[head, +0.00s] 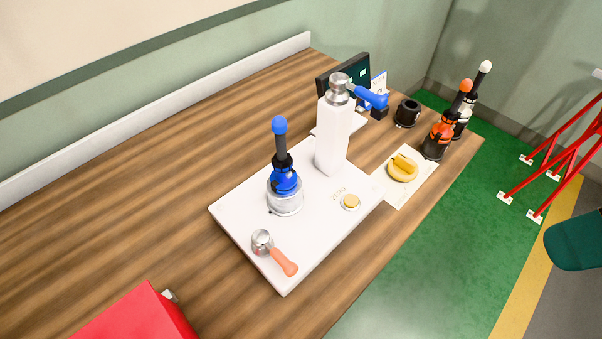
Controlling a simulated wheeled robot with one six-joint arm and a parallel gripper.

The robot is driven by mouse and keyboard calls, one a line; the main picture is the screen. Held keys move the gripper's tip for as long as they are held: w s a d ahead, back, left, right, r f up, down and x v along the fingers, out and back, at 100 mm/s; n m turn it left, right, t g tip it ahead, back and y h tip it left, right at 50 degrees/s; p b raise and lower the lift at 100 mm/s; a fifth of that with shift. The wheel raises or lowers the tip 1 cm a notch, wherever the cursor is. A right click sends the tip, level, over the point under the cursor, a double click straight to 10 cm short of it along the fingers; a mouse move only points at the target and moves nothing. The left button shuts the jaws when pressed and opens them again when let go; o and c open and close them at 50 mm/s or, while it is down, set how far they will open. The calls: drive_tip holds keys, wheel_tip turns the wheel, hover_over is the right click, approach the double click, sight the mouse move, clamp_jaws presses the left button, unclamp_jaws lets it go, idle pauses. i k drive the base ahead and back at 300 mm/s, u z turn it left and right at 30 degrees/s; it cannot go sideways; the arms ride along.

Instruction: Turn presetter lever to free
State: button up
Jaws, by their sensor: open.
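The presetter stands on the wooden bench, with a white base plate (240,210) and a white column (333,140). A lever with an orange handle (286,263) and a round silver hub (262,240) sits at the plate's front corner. Its handle points toward the lower right. Its markings cannot be read. A tool holder with a blue body (285,180) and blue tip stands upright in a clear silver-rimmed seat on the plate. A blue-handled part (372,97) sticks out from the silver head on the column. My gripper is not in view.
A gold button (351,202) is on the plate by "ZERO". Behind are a dark screen (340,80), a black cup (407,112), and orange (440,135) and white-tipped (465,115) holders. A yellow ring (403,170) lies on paper. A red box (135,315) is front left. The bench's left is clear.

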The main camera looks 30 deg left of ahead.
sight(262, 245)
drive_tip(key=z, duration=0.05)
drive_tip(key=k, duration=0.5)
drive_tip(key=u, duration=0.35)
drive_tip(key=i, duration=0.45)
drive_tip(key=u, duration=0.55)
drive_tip(key=k, duration=1.2)
drive_tip(key=u, duration=0.1)
drive_tip(key=i, duration=0.6)
drive_tip(key=u, duration=0.2)
